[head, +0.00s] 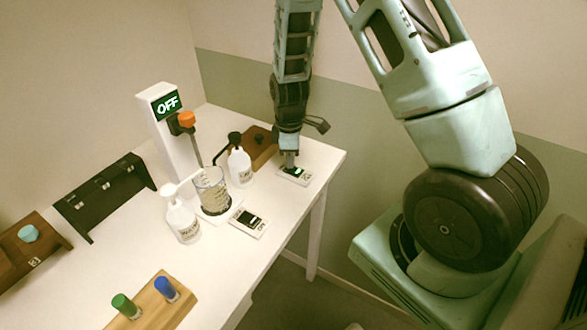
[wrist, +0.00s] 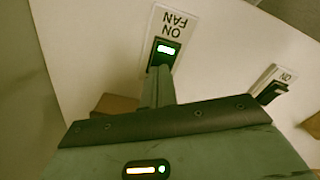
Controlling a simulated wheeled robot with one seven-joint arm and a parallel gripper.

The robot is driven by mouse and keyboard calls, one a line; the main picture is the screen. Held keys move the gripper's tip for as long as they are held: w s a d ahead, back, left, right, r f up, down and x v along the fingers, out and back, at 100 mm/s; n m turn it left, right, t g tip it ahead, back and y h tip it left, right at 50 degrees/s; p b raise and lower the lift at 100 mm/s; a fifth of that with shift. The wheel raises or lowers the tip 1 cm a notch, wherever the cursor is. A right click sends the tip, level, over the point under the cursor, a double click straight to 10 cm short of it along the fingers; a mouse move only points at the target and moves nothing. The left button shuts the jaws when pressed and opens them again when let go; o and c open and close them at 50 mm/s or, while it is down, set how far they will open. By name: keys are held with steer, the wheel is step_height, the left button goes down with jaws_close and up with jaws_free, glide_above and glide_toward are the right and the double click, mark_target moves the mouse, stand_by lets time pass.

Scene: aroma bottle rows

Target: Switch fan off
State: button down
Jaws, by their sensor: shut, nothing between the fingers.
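The fan switch (head: 305,179) is a white plate with a dark rocker near the table's right end. In the wrist view its plate (wrist: 172,22) reads "FAN" and "ON", and a green light glows on the rocker. My gripper (head: 290,165) is shut and empty, pointing down over the switch. In the wrist view its fingertips (wrist: 160,72) are at the rocker's near end and hide part of it. I cannot tell whether they touch it.
A second switch plate (head: 248,221) lies closer on the white table (head: 110,265). A stirrer column (head: 175,150) showing "OFF", a beaker (head: 211,188), a pump bottle (head: 182,220) and a spouted bottle (head: 239,166) stand left of my gripper. A wooden rack (head: 160,302) holds green- and blue-capped vials.

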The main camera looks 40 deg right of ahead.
steer(key=shift+f, duration=0.25)
steer(key=shift+r, duration=0.1)
steer(key=shift+r+p, duration=2.5)
steer(key=shift+r, duration=1)
steer(key=shift+f, duration=0.1)
